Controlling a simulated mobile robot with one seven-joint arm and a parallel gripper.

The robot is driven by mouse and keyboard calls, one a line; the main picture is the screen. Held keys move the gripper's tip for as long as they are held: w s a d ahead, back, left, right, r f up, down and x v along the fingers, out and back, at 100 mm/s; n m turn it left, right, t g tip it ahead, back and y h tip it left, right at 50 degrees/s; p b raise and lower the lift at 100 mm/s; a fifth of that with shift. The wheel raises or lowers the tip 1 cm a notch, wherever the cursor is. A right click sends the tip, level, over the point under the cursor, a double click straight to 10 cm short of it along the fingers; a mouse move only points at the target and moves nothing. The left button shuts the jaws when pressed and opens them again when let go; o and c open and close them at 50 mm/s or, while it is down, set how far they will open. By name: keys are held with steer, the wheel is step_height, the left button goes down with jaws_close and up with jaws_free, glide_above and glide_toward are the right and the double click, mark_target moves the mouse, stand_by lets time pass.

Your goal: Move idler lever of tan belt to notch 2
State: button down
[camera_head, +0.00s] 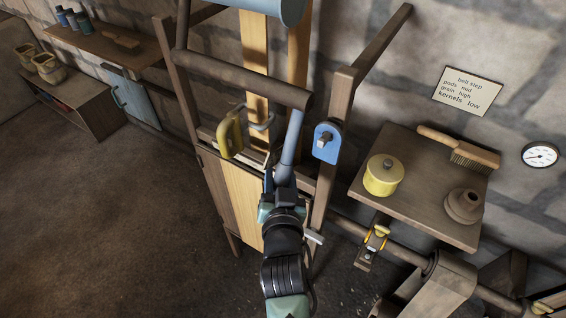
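A tan belt (254,62) runs down from a blue-grey drum (272,9) in a wooden frame at upper centre. A browner strip runs beside it on the right. A blue-grey rod (291,140) slants up from my gripper (272,183); it looks like a lever, but I cannot tell for sure that it is the idler lever. The gripper is at the rod's lower end, seen from behind. Its fingertips are small and partly hidden, so its opening and any contact are unclear. No notches can be made out.
A yellow handle (231,136) and a blue plate with a knob (327,143) flank the rod. A wooden shelf (408,205) at right holds a yellow pot, a brush and a brown jar. The floor at left is clear.

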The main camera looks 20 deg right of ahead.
steer(key=c, duration=0.5)
jaws_free()
steer(key=b+v, duration=0.2)
steer(key=v, duration=1.1)
steer(key=shift+b, duration=0.3)
